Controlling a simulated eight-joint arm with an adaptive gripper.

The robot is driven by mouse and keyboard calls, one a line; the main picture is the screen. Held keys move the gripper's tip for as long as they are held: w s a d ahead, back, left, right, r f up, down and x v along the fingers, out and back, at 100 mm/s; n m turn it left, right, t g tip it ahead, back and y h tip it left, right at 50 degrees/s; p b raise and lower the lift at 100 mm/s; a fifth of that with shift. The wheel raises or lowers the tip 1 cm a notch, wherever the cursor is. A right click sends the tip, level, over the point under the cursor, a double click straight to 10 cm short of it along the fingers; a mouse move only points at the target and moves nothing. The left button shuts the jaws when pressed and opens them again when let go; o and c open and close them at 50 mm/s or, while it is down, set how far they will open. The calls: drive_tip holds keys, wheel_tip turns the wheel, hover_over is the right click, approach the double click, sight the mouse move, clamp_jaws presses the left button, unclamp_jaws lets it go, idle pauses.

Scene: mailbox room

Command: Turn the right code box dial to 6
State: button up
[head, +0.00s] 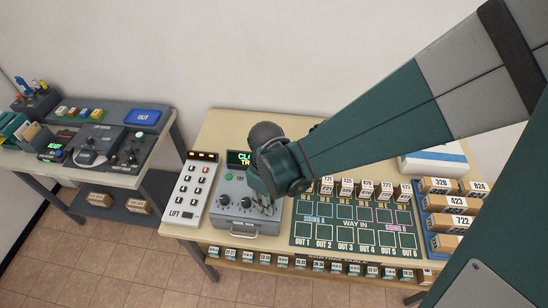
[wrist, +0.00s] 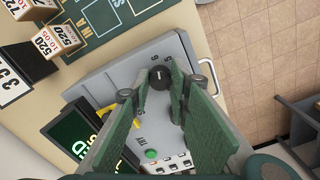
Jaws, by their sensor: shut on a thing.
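The grey code box (head: 228,219) stands on the table in the head view, with a green and yellow lit display (head: 238,158) at its back. Two black dials, a left one (head: 224,200) and a middle one (head: 246,202), show on its face. My gripper (head: 268,207) points down over the box's right side and hides the right dial there. In the wrist view my gripper (wrist: 164,90) is shut on the black right dial (wrist: 160,78), which sits between the fingertips. A white mark shows on the dial, with a 6 and a 5 printed nearby. I cannot tell its exact setting.
A white LIFT keypad (head: 187,195) stands left of the box. A green siding board (head: 340,240) with small numbered boxes lies to the right. A handle (wrist: 208,72) sticks out at the box's front edge. A second desk (head: 125,180) stands at the left.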

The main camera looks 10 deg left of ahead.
drive_tip(key=o, duration=0.9)
drive_tip(key=shift+r, duration=0.15)
wheel_tip(320, 180, up, 12)
idle(0.8)
